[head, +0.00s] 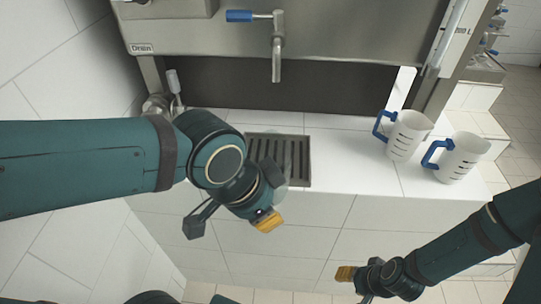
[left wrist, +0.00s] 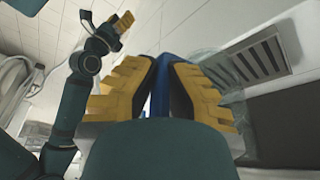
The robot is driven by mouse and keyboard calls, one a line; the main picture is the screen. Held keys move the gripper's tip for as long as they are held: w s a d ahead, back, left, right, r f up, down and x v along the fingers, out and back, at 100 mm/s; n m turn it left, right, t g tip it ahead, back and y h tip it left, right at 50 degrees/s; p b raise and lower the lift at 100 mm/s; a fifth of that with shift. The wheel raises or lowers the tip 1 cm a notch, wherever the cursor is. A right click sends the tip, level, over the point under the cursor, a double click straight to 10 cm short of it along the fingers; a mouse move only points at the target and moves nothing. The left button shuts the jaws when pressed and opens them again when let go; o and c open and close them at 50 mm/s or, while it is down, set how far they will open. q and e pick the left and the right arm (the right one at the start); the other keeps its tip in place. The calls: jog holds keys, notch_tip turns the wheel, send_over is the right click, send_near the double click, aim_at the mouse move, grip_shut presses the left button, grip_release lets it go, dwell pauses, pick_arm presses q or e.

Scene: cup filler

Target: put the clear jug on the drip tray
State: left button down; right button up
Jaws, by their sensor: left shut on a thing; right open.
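The drip tray (head: 300,181) is a dark slatted grate set in the white counter, and it also shows in the left wrist view (left wrist: 262,60). My left gripper (head: 267,221) is in front of the tray, its wrist covering the tray's left part. In the left wrist view its yellow fingers are shut on a blue handle (left wrist: 163,75). A faint see-through body, the clear jug (left wrist: 236,102), shows beside the fingers, close to the tray; I cannot tell whether it touches it. My right gripper (head: 345,273) is open and empty, low in front of the counter.
Two white jugs with blue handles, one nearer the tray (head: 408,136) and one farther right (head: 462,158), stand on the counter. A metal tap (head: 277,55) with a blue lever hangs above and behind the tray. The counter between tray and white jugs is clear.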

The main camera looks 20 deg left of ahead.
pick_arm(q)
jog(key=w+p, duration=0.1)
jog(key=w+a+p, duration=0.1)
jog(key=w, duration=0.1)
jog(key=w+p, duration=0.1)
jog(key=shift+w+a+r, duration=0.15)
jog(key=shift+w+r, duration=0.1)
jog(key=w+a+b, duration=0.1)
jog(key=w+a, duration=0.2)
jog(key=w, duration=0.8)
notch_tip(320, 180, down, 7)
jog(key=shift+a+b, duration=0.1)
jog(key=shift+b, duration=0.95)
jog(key=shift+w+f, duration=0.25)
jog(key=shift+f, duration=0.05)
pick_arm(e)
jog(key=shift+r, duration=0.45)
jog(key=shift+s, duration=0.1)
